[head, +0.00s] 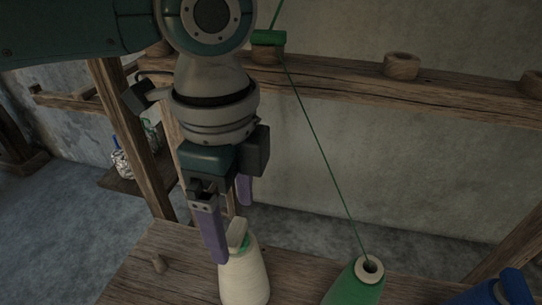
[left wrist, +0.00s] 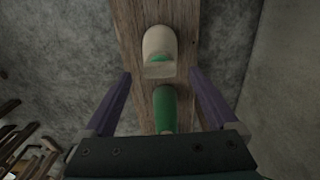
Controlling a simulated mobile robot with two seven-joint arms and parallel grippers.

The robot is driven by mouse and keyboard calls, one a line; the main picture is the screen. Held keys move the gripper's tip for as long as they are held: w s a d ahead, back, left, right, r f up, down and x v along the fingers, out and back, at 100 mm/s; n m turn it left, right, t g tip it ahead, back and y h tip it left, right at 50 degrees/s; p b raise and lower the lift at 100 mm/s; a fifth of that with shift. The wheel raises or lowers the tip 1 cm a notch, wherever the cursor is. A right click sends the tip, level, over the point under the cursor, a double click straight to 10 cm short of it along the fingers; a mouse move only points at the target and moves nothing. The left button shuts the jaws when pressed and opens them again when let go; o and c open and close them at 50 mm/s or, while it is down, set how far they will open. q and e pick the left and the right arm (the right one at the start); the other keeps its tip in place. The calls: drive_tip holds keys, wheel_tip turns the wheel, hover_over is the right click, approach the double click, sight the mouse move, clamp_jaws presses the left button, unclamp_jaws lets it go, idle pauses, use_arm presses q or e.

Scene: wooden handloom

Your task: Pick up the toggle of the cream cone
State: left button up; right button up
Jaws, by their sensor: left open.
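The cream cone (head: 246,278) stands upright on a wooden board (head: 180,262) in the head view. Its toggle (head: 237,231), a small pale block, sits at the cone's top with a bit of green beside it. My left gripper (head: 229,218) has purple fingers and is open. Its near finger hangs just left of the toggle in the picture, and the far finger is behind and higher. In the left wrist view the cream cone (left wrist: 159,40) and the toggle (left wrist: 158,70) lie ahead, between the lines of the spread fingers. My right gripper is not in view.
A green cone (head: 352,286) stands right of the cream one. A thread rises from it to a green toggle (head: 268,38) at the rail (head: 330,77). A blue object (head: 512,288) is at the lower right.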

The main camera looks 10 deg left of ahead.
use_arm(q)
wheel_tip(320, 180, down, 2)
drive_tip(key=shift+f, duration=0.1)
drive_tip(key=shift+c, duration=0.2)
drive_tip(key=c, duration=1.4)
